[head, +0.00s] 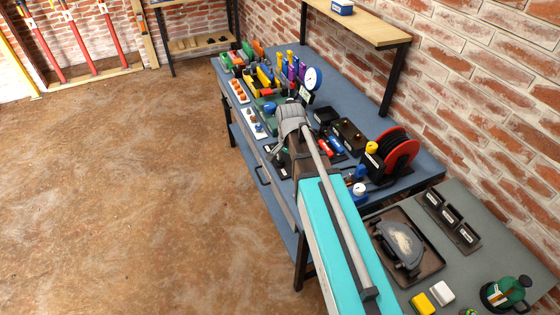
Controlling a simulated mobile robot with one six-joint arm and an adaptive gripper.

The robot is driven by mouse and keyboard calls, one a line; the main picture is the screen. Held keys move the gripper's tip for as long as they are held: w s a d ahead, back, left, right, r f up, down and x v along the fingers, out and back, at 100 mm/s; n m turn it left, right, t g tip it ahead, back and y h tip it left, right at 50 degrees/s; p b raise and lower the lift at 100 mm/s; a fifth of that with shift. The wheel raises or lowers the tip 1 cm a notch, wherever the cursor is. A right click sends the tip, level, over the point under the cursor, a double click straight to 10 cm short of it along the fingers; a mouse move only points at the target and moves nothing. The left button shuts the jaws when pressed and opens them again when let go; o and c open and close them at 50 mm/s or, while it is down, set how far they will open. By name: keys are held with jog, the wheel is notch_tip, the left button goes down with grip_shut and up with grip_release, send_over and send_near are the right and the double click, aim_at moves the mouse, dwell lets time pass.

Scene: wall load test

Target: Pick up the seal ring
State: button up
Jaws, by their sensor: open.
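I cannot make out a seal ring for sure in the head view; it may be too small or hidden behind my arm. My gripper (281,163) is a small dark shape at the far end of my arm, over the front part of the blue workbench (229,72). It is open, and its fingertips are partly hidden by the wrist. Nothing is seen between the fingers. A white board with small parts (253,122) lies near the bench's front edge, beyond my gripper.
Red and blue cylinders (329,147), a red cable reel (398,150) and a white dial gauge (313,78) crowd the bench to the right and back. A grey table (505,235) holds a dark tray (437,262). A brick wall stands behind; the floor at left is clear.

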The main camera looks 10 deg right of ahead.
jog(key=w+m, duration=1.3)
jog(key=w, duration=0.2)
jog(key=shift+d+r+m, duration=0.2)
jog(key=shift+d+m, duration=0.05)
jog(key=shift+m, duration=0.15)
jog(key=shift+s+f, duration=0.1)
jog(key=shift+f, duration=0.05)
notch_tip(320, 180, down, 8)
jog(key=b, duration=0.8)
jog(key=shift+f, duration=0.15)
jog(key=f+b, duration=0.3)
jog(key=shift+a+f, duration=0.2)
jog(key=shift+a, duration=0.1)
jog(key=shift+f+b, duration=0.9)
jog(key=shift+b, duration=0.3)
jog(key=c, duration=0.8)
